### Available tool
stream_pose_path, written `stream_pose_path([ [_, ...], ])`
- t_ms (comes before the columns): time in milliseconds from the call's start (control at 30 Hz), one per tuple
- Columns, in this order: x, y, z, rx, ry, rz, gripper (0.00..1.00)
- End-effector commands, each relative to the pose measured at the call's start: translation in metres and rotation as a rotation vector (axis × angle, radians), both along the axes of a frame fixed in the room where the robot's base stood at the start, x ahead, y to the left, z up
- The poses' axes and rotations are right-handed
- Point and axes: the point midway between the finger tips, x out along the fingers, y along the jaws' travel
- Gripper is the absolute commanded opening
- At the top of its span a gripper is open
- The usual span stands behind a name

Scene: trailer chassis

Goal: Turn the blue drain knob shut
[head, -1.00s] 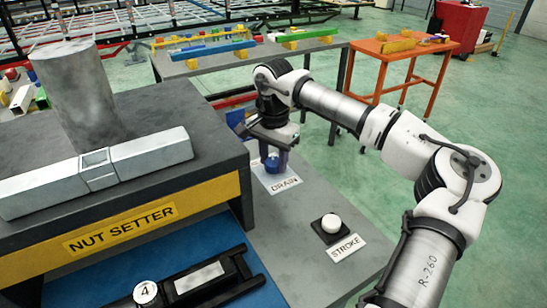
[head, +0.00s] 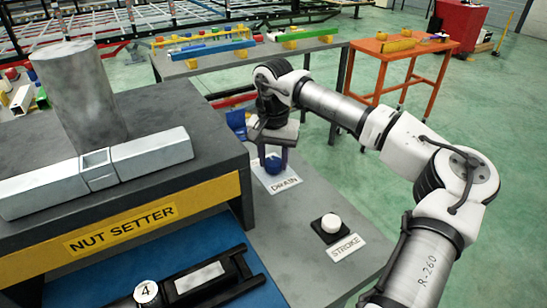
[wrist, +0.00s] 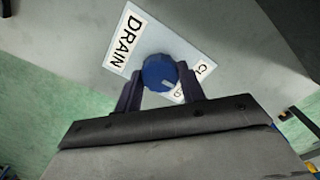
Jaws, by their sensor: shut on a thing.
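The blue drain knob (wrist: 158,71) is round and stands on a pale plate (wrist: 136,58) marked DRAIN on the grey bench. In the wrist view my gripper (wrist: 160,88) has one finger on each side of the knob and is shut on it. A small light mark shows on the knob's lower right edge, on the side of a second white label (wrist: 201,69) that my right finger partly hides. In the head view my gripper (head: 273,159) points down over the knob (head: 273,164), which is partly hidden between the fingers.
The grey nut setter housing (head: 185,110) stands close to the left of my gripper. A white STROKE button (head: 331,223) sits on the bench in front. A blue object (head: 237,122) is just behind my gripper. Open green floor lies to the right.

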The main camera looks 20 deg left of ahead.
Motion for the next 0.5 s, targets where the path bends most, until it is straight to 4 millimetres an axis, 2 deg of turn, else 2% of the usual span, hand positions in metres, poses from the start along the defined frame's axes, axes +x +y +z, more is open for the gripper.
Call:
stream_pose_path([
  [167,0.0004,0.0004,0.0011,0.002,-0.003,0.001,0.16],
  [200,0.0004,0.0004,0.0011,0.002,-0.003,0.001,0.43],
  [333,0.0002,0.0003,0.0008,0.001,-0.002,0.001,0.60],
  [500,0.0001,0.0002,0.0004,0.001,-0.001,0.000,0.61],
])
